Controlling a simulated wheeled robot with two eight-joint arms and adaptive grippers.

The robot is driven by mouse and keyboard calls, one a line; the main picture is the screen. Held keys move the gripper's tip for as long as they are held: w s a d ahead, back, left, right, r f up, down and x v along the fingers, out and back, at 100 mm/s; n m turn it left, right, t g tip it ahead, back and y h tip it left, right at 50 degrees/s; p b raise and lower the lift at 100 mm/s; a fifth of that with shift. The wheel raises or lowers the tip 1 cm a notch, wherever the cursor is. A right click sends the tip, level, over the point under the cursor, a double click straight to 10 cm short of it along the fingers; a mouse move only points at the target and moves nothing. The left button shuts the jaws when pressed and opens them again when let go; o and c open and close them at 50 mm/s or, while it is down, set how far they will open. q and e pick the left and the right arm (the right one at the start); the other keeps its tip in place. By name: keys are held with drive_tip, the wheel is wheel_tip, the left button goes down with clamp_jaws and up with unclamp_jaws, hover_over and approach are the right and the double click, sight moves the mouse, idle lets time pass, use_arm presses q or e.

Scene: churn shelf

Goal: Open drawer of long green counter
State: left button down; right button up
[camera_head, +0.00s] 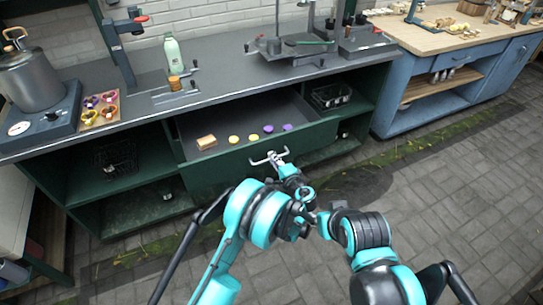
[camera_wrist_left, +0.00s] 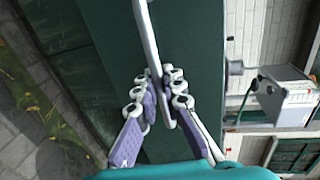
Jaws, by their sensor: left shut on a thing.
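The long green counter (camera_head: 70,176) has a grey top and dark green sides. Its wide drawer (camera_head: 225,168) is pulled out, with its inside showing from above. My left gripper (camera_head: 272,160) is at the drawer front, shut on the light metal bar handle. In the left wrist view the handle (camera_wrist_left: 149,40) runs between the two purple-padded fingers of the gripper (camera_wrist_left: 160,100), against the green drawer front (camera_wrist_left: 190,50).
The drawer holds a wooden block (camera_head: 206,141), yellow discs (camera_head: 234,139) and purple discs (camera_head: 287,127). Open shelves with wire baskets (camera_head: 330,97) flank it. A pot (camera_head: 30,78), a green bottle (camera_head: 172,53) and stands are on top. A blue counter (camera_head: 425,85) stands right; paving (camera_head: 450,180) is clear.

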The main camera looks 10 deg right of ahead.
idle(0.3)
use_arm(q)
drive_tip(key=c, duration=1.9)
unclamp_jaws()
drive_tip(key=v, duration=0.8)
drive_tip(key=shift+s, duration=0.1)
